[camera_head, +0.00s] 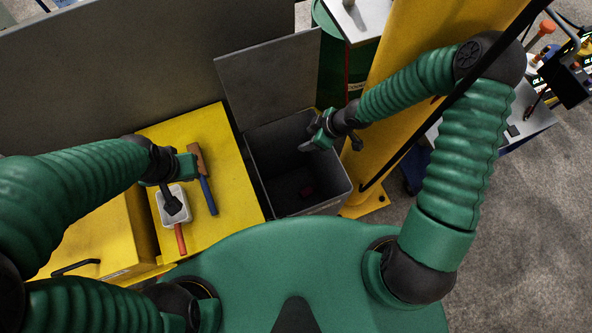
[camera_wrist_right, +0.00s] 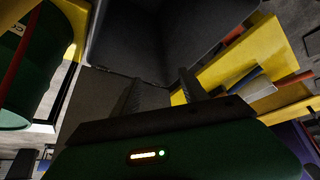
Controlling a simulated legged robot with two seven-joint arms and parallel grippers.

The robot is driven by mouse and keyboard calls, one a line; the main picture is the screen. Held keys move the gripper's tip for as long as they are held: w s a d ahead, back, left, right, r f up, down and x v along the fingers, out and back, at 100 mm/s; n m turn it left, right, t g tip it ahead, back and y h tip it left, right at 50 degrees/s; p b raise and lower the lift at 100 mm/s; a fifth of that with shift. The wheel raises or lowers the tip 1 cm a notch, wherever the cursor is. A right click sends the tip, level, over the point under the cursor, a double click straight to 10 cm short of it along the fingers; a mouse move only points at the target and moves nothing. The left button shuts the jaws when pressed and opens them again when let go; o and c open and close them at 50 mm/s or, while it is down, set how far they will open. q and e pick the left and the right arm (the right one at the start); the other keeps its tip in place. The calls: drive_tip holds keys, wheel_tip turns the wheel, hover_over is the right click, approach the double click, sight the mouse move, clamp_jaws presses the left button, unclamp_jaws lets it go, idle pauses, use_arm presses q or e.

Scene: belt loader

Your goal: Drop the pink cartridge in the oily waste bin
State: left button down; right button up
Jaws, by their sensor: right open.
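The dark waste bin (camera_head: 340,190) stands open near the middle of the head view, its grey lid (camera_head: 268,82) raised behind it.
A yellow post (camera_head: 385,110) rises right of the bin. A green drum (camera_head: 330,50) stands behind. Bare floor (camera_head: 545,220) lies at the right.

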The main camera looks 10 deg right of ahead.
drive_tip(key=p+v, duration=0.4)
drive_tip(key=v, duration=0.7)
drive_tip(key=shift+r, duration=0.25)
drive_tip(key=shift+d, duration=0.1)
